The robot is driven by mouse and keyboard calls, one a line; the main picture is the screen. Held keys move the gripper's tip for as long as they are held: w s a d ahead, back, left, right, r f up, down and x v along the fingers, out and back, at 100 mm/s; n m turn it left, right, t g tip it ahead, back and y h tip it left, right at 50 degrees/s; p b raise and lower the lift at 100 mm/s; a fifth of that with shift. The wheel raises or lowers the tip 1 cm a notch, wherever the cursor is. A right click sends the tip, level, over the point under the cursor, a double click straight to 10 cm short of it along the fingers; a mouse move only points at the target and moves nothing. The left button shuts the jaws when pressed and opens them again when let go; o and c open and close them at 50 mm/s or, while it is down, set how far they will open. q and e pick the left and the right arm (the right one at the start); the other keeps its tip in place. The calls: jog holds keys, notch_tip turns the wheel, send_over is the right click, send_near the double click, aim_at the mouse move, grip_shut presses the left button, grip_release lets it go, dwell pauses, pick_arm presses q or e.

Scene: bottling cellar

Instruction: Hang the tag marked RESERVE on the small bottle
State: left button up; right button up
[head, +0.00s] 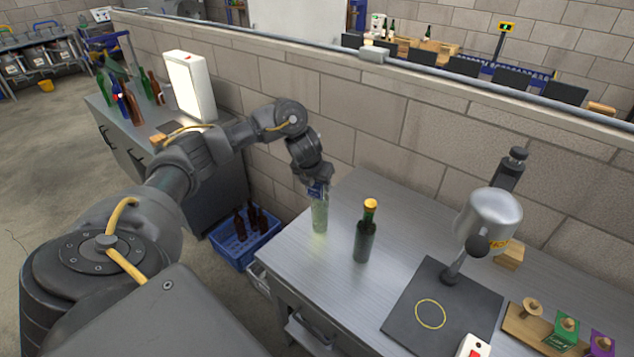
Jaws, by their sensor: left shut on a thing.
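My left gripper (317,181) points down at the top of a pale, clear greenish bottle (320,214) standing upright at the bench's left edge. The gripper is shut on a small blue thing, seemingly a tag (318,191), at the bottle's neck. Its writing is unreadable, and I cannot tell whether it is around the neck or above it. A dark green bottle (365,238) with a gold cap stands to the right. A green tag (566,326) and a purple tag (601,343) hang on a wooden holder, beside a bare peg (531,306). My right gripper is out of view.
A capping press (489,222) stands on a dark base (407,305) with a yellow ring. A white box with a red mark (473,347) is at the front edge. A blue crate (238,257) of brown bottles sits below left. Bare bench surrounds the dark bottle.

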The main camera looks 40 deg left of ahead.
pick_arm(q)
jog(key=shift+f, duration=0.1)
jog(key=shift+f+b, duration=0.45)
jog(key=shift+f, duration=0.1)
jog(key=shift+f, duration=0.2)
jog(key=shift+f+b, duration=0.4)
jog(key=shift+b, duration=0.1)
jog(key=shift+f, duration=0.35)
dwell(0.4)
jog(key=o, duration=0.7)
jog(key=shift+r, duration=0.1)
dwell(0.5)
